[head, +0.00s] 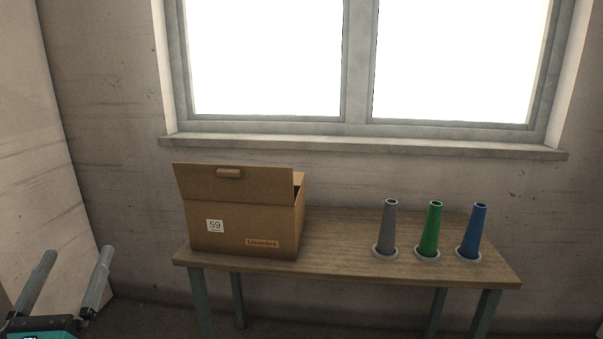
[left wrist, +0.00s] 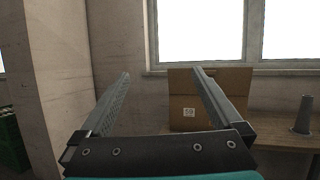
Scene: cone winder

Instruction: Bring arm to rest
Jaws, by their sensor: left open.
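My left gripper (head: 74,268) is at the lower left of the head view, left of the table and apart from it. Its two grey fingers are spread wide with nothing between them. In the left wrist view the open fingers (left wrist: 161,82) point toward the wall and window, and the right finger overlaps the cardboard box in the picture. My right gripper is in neither view.
A wooden table (head: 340,235) stands under the window. On it are an open-flapped cardboard box (head: 240,225) and grey (head: 389,228), green (head: 432,230) and blue (head: 474,232) cones on round bases. A green crate (left wrist: 12,140) shows far left. The tabletop between box and cones is clear.

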